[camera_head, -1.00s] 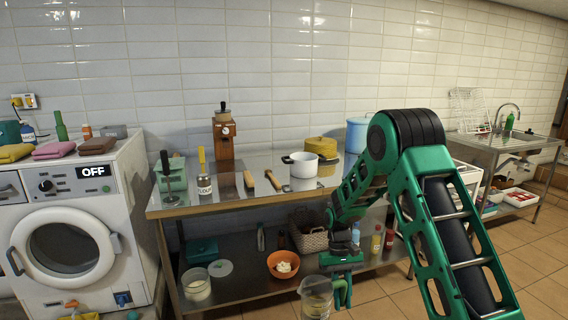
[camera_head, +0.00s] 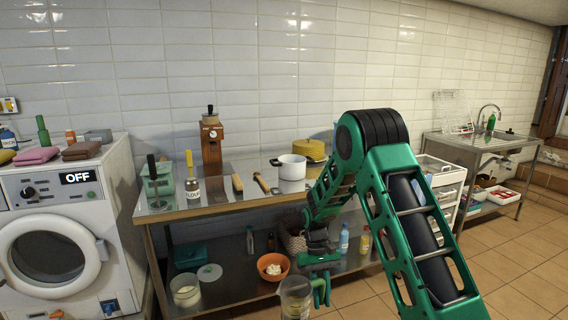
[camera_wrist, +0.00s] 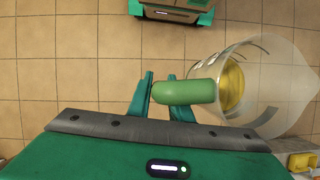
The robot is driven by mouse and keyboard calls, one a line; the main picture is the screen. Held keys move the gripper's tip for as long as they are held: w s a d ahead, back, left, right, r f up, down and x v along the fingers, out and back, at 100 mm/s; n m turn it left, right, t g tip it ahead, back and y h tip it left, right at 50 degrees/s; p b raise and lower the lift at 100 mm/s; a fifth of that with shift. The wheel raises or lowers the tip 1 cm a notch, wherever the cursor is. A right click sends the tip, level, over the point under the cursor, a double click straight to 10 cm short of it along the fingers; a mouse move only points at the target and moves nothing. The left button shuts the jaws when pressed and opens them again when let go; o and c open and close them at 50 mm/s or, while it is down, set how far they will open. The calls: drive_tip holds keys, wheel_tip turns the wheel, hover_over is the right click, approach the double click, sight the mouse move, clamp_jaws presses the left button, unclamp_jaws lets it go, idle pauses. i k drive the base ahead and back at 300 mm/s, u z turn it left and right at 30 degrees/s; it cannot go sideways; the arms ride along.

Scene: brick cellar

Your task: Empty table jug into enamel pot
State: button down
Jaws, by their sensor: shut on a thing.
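My gripper (camera_head: 320,278) is shut on the green handle of a clear jug (camera_head: 295,298), low in front of the steel table. In the wrist view the gripper (camera_wrist: 160,98) has its fingers on either side of the handle, and the jug (camera_wrist: 275,85) has yellowish liquid at its bottom. The jug looks roughly upright in the head view; its lower end is cut off by the frame edge. A white pot (camera_head: 291,167) with dark handles stands on the table top, open at the top; its inside is hardly visible.
The steel table (camera_head: 215,208) also holds a coffee grinder (camera_head: 211,142), a flour jar (camera_head: 193,188), a brush, a hammer and a yellow pot (camera_head: 312,150). An orange bowl (camera_head: 273,266) and a basket sit on the lower shelf. A washing machine (camera_head: 60,230) stands at left.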

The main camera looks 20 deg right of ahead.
sight(292, 168)
drive_tip(key=i, duration=0.95)
drive_tip(key=z, duration=0.05)
